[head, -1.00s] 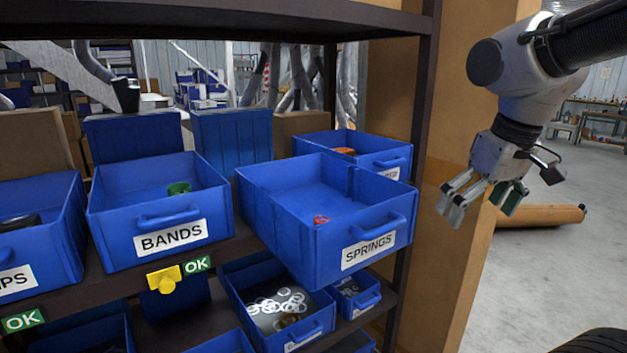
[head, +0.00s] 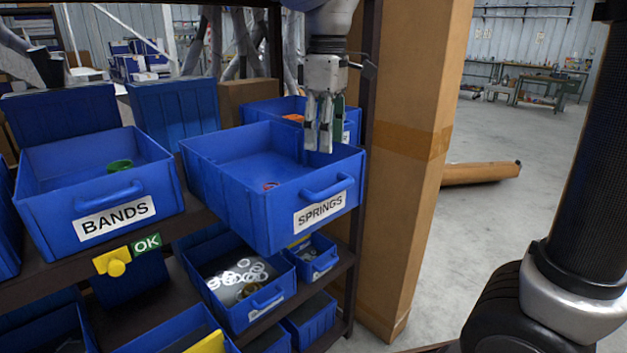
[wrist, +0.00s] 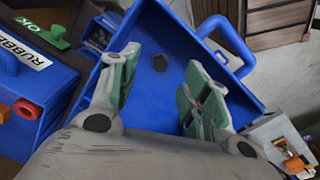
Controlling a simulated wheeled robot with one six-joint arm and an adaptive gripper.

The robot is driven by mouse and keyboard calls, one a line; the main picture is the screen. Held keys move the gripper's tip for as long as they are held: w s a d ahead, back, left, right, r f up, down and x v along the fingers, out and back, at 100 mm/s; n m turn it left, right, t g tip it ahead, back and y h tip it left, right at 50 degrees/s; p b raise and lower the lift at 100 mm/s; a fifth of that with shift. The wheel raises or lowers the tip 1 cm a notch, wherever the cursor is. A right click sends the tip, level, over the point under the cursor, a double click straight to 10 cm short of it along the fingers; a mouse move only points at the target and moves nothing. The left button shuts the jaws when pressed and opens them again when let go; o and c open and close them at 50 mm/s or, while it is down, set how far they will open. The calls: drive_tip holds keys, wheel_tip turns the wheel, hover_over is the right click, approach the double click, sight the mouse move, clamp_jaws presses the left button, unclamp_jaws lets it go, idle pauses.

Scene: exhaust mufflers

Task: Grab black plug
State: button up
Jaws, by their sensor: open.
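A small dark, roughly six-sided piece, which looks like the black plug (wrist: 160,62), lies on the floor of a blue bin (wrist: 140,22) in the wrist view. It shows between the tips of my open fingers, apart from both. In the head view my gripper (head: 318,143) points down over the right part of the bin labelled SPRINGS (head: 265,215), with its fingers apart and empty. I cannot make out the dark piece in the head view. A small red item (head: 270,185) lies in that bin.
A bin with orange pieces (head: 293,118) stands just behind. The BANDS bin (head: 100,190) is on the left, with a green ring (head: 119,166). A shelf post and tall cardboard (head: 420,150) rise close on the right. Lower bins (head: 240,285) sit below.

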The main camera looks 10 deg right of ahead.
drive_tip(key=shift+w+a+f+n, duration=0.15)
drive_tip(key=shift+a+n, duration=0.15)
drive_tip(key=shift+a, duration=0.55)
drive_tip(key=shift+a+f, duration=0.15)
drive_tip(key=shift+f, duration=0.15)
drive_tip(key=f, duration=0.7)
drive_tip(key=shift+w, duration=0.2)
clamp_jaws()
